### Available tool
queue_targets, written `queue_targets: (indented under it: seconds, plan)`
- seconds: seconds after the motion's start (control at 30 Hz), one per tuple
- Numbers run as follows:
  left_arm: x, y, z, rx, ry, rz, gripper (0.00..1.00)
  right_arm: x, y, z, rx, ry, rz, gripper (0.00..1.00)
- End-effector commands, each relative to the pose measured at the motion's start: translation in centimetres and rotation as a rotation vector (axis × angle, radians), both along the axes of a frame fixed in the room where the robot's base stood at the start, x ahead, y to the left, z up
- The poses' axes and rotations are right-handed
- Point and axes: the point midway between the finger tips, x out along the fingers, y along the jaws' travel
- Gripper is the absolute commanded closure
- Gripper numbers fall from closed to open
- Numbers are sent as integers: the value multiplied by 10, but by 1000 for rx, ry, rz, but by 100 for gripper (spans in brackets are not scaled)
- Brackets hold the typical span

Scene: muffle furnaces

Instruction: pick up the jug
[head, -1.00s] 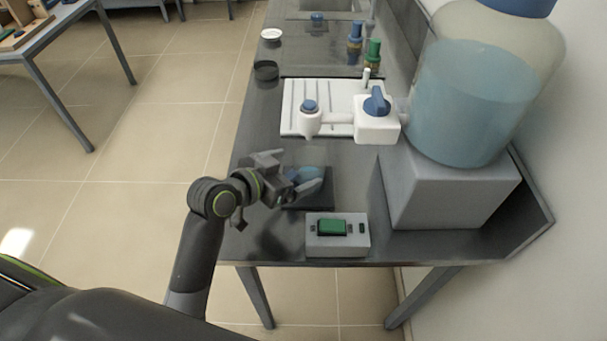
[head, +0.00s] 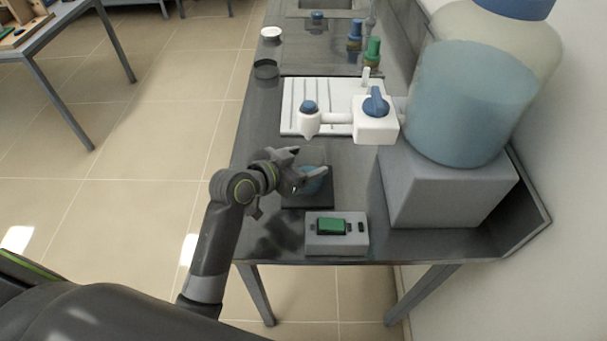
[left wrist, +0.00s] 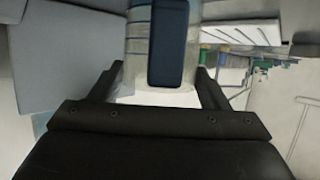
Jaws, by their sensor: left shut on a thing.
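The jug (head: 313,183) is a small clear, bluish vessel at the dark square pad (head: 293,205) near the table's front end. My left gripper (head: 308,166) reaches it from the left and is shut on it; the fingers hide part of it. In the left wrist view the jug (left wrist: 137,45) stands between the fingers, with its dark blue handle (left wrist: 168,42) facing the camera. I cannot tell whether its base touches the pad. My right gripper is not in view.
A grey box with a green display (head: 336,236) sits just in front. A white tap (head: 375,125), a ribbed white tray (head: 300,92) and a big water bottle (head: 470,105) on a grey block (head: 450,190) stand behind and to the right. Open floor lies left.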

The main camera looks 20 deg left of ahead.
Motion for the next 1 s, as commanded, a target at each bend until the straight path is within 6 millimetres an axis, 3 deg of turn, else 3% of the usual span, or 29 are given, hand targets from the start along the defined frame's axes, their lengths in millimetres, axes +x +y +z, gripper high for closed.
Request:
queue_targets:
  seconds: [0.07,0.37,0.67,1.0]
  plan:
    - [0,0,1,0,-1,0,61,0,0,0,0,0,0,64]
    - [0,0,4,1,-3,-1,62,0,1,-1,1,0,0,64]
    - [1,0,40,1,-7,-2,62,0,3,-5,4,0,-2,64]
    - [-75,42,32,10,0,0,62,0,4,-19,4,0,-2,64]
